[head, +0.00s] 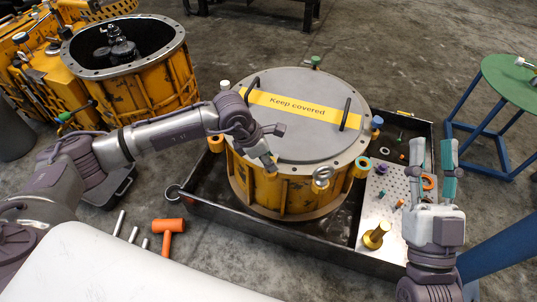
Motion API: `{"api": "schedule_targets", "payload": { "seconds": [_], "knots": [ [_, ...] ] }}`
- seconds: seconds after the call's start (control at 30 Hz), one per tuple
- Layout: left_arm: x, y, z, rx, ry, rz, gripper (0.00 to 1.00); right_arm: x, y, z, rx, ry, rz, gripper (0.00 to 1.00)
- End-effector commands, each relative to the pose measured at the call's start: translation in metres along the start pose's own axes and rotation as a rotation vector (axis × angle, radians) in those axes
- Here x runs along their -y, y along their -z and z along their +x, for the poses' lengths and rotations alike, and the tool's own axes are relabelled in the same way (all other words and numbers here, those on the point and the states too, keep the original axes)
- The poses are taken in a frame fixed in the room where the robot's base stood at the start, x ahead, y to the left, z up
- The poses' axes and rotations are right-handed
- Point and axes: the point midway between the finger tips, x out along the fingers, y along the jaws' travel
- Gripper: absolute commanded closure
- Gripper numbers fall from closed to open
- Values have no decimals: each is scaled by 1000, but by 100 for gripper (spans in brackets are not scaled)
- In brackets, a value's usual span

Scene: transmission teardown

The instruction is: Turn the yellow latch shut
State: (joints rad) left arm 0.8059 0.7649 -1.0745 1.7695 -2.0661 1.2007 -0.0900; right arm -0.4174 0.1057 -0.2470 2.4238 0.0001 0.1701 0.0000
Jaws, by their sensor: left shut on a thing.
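The yellow drum-shaped housing (297,192) stands in a dark tray, closed by a round grey lid (300,86) with a yellow "Keep covered" strip. My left gripper (270,162) reaches in from the left to the lid's near rim, pointing down. It is shut on a small part there, which looks like the yellow latch; the fingers hide most of it, so its angle cannot be told. My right gripper (449,155) is at the right, upright and empty, its teal fingers apart. It is clear of the housing.
The dark tray (290,240) also holds a perforated plate (391,184) with small parts and a brass piece (376,235). An open yellow housing (140,85) stands behind left. An orange mallet (168,230) lies near the front. A green-topped table (512,78) is at right.

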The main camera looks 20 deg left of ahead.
Motion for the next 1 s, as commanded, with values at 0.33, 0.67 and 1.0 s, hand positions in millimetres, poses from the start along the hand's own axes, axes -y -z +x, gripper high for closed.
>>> {"api": "schedule_targets", "payload": {
  "seconds": [0.33,0.67,1.0],
  "knots": [
    [0,0,-1,0,-48,-115,100,-4,-25,-2,154,-7,-7,62],
    [0,0,0,0,-56,-132,100,-4,-29,-3,175,-8,-7,62],
    [0,0,0,-1,-55,-132,40,-4,-29,-3,174,-8,-7,62]
  ]
}}
